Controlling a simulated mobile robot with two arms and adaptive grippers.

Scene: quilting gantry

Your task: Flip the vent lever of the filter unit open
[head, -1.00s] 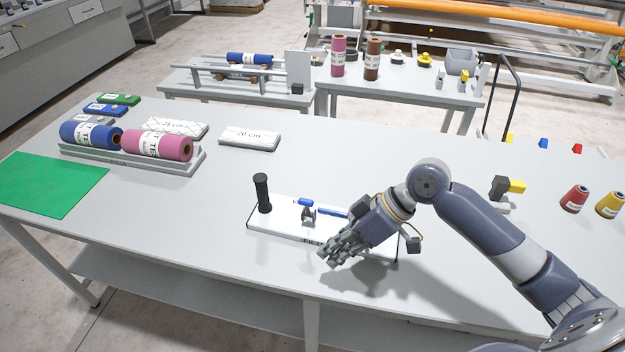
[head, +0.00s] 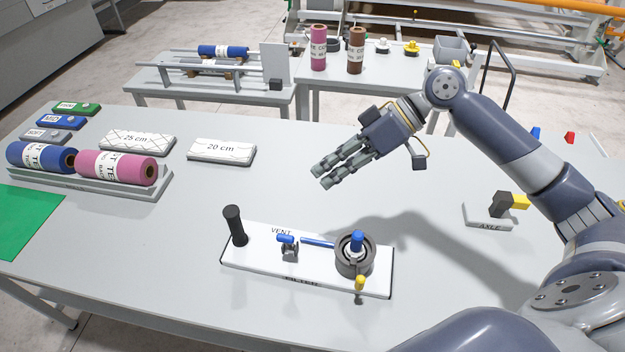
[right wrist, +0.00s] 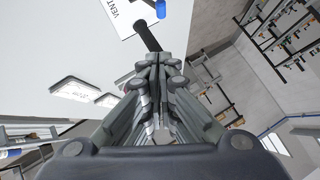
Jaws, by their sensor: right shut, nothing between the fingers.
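The filter unit (head: 335,281) is a white plate lying on the table, labelled VENT and FILTER. Its vent lever (head: 285,239) has a short blue handle on a small grey valve beside the VENT label. A blue rod leads right to a round dark housing (head: 354,255) with a blue knob on top and a yellow knob in front. A black post (head: 235,226) stands at the plate's left end. My right gripper (head: 322,178) is shut and empty, above and behind the plate, touching nothing. In the right wrist view its fingers (right wrist: 160,62) are together, near part of the plate (right wrist: 122,14).
Pink and blue rolls lie in a grey tray (head: 100,187) at left, near white blocks (head: 221,150) and a green mat (head: 25,222). An axle stand (head: 487,216) is at right, under my right arm. The table between the blocks and the plate is clear.

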